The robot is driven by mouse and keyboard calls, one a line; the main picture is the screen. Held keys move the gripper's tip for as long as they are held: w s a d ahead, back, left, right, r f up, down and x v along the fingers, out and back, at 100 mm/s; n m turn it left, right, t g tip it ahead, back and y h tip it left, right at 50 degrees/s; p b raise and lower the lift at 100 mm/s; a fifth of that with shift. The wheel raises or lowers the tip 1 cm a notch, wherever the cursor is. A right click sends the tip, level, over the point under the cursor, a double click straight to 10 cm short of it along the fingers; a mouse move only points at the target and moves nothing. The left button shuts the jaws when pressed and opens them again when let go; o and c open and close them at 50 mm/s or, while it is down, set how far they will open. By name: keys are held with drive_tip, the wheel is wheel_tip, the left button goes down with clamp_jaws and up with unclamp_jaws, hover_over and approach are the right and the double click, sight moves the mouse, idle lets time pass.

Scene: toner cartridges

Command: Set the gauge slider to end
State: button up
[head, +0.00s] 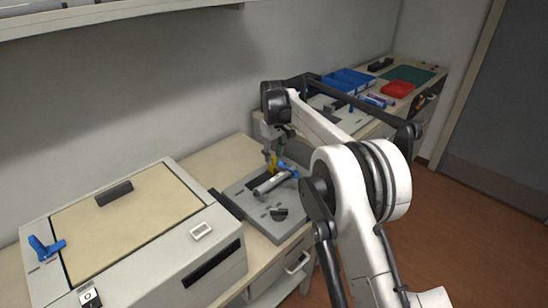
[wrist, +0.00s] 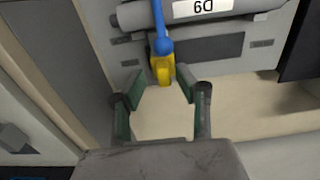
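I cannot tell for sure whether the yellow piece is the gauge slider. A grey cylinder (wrist: 215,9) with a white label lies across the fixture. My gripper (wrist: 160,88) is open, its two green-padded fingers on either side of and just short of the yellow piece, with nothing held. In the head view the yellow piece (head: 272,160) and the blue lever (head: 288,170) show below my gripper (head: 284,138), partly hidden by it.
The grey fixture plate (head: 285,232) lies on the bench. A large grey box (head: 165,262) with a tan top and a blue handle (head: 46,247) stands to the left. Blue bins (head: 348,80) and a red tray (head: 398,89) stand at the far right. The wall is close behind.

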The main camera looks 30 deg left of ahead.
wheel_tip(320, 180, up, 11)
idle(0.4)
idle(0.4)
drive_tip(key=w+d+r+m+t+y, duration=0.1)
drive_tip(key=w+d+r+m, duration=0.1)
drive_tip(key=d+r, duration=0.55)
drive_tip(key=w+d+r+m+t, duration=0.15)
drive_tip(key=d+r, duration=0.35)
drive_tip(key=d, duration=0.6)
drive_tip(key=s+d+r+m, duration=0.2)
drive_tip(key=s+d+r, duration=0.1)
drive_tip(key=d, duration=0.7)
drive_tip(key=s+d+r+m, duration=0.2)
drive_tip(key=s+d+r, duration=0.15)
drive_tip(key=d, duration=0.65)
drive_tip(key=s+d+f+m+t+b, duration=0.1)
drive_tip(key=s+d+f+m+t, duration=0.25)
drive_tip(key=s+d, duration=1.05)
drive_tip(key=s+d+f+m+t+h, duration=0.1)
drive_tip(key=s+d+f+m, duration=0.3)
drive_tip(key=s+d+f, duration=0.7)
drive_tip(key=s, duration=0.3)
drive_tip(key=shift+s+d, duration=0.2)
